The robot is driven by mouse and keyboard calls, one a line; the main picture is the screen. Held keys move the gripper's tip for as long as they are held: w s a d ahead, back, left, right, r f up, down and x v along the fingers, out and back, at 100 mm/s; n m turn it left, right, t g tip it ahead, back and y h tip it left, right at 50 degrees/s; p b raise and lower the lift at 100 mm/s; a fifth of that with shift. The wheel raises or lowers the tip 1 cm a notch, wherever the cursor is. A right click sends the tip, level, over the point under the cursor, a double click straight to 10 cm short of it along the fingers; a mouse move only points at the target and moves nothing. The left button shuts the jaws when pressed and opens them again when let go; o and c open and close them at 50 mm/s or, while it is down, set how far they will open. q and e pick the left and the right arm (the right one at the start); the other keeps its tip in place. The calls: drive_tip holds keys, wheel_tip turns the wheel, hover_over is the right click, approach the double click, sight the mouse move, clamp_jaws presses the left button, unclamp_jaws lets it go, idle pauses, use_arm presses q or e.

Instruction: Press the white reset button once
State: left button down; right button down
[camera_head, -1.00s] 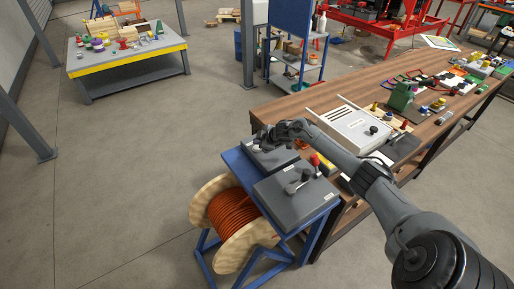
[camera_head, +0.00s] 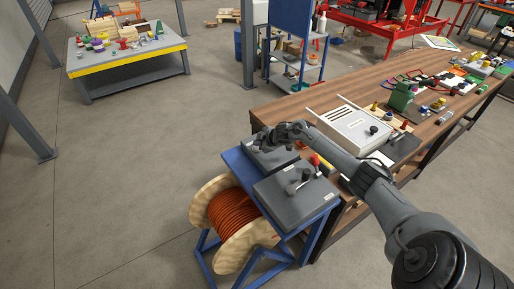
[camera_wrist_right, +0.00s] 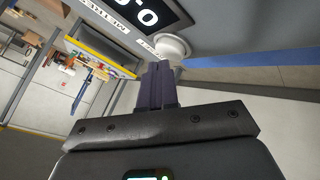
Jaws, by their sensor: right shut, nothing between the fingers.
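The white reset button (camera_wrist_right: 172,48) is a round white knob on a grey panel box in the right wrist view. A small label sits beside it. My right gripper (camera_wrist_right: 158,68) is shut and empty, with its dark fingertips right at the button's edge; I cannot tell whether they touch it. In the head view my right gripper (camera_head: 260,141) is over the rear grey box (camera_head: 270,158) on the blue stand, and the button is hidden or too small to make out. My left gripper is not in view.
A dark display (camera_wrist_right: 145,14) is on the same panel. A second grey box (camera_head: 296,205) with a lever and a red knob stands in front on the blue stand. An orange cable reel (camera_head: 236,222) is below. The wooden bench (camera_head: 290,104) with a pale case (camera_head: 352,128) is alongside.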

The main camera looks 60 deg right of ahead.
drive_tip(key=shift+f, duration=0.5)
idle(0.3)
drive_tip(key=shift+r, duration=0.1)
drive_tip(key=shift+r+p, duration=0.65)
drive_tip(key=shift+r, duration=0.2)
drive_tip(key=shift+r, duration=0.15)
drive_tip(key=shift+r+p, duration=0.55)
drive_tip(key=shift+p, duration=0.3)
wheel_tip(320, 180, up, 4)
drive_tip(key=p, duration=0.3)
drive_tip(key=shift+f+p, duration=0.15)
drive_tip(key=shift+p, duration=0.15)
drive_tip(key=shift+a+f, duration=0.1)
